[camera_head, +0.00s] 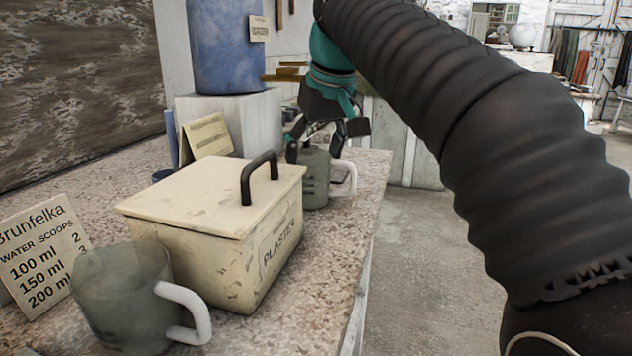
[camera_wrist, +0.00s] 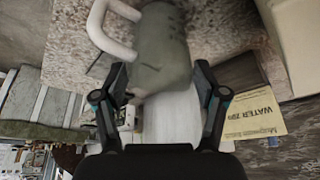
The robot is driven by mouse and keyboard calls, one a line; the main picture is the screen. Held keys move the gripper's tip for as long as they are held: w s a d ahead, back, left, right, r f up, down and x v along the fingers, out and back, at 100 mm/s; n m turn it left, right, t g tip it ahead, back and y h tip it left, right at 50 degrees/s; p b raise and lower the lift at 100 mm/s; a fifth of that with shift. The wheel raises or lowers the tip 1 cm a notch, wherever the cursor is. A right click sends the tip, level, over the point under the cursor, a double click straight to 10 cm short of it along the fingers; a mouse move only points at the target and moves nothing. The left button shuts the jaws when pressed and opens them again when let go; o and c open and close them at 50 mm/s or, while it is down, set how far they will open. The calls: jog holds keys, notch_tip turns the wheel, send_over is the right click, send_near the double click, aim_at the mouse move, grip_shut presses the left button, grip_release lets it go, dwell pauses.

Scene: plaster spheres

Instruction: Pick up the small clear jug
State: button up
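A grey, see-through jug (camera_head: 314,178) with a white handle stands on the counter behind the plaster box. My gripper (camera_head: 318,146) is over its top, pointing down, with fingers spread to either side of the rim. In the wrist view the jug (camera_wrist: 163,48) shows between and beyond the two open fingertips (camera_wrist: 161,76), its handle at upper left. Small gaps seem to separate the fingers from its wall. A second see-through grey jug (camera_head: 122,298) with a white handle stands at the front left. It is nearer the camera, so I cannot compare their sizes surely.
A lidded cream plaster box (camera_head: 215,215) with a black handle stands between the jugs. A blue barrel (camera_head: 228,45) sits on a pale block (camera_head: 228,118) behind. A scoop sign (camera_head: 45,258) stands at left. The counter's edge runs close along the right.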

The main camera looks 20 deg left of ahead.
jog(key=c, duration=0.5)
jog(key=shift+c, duration=0.2)
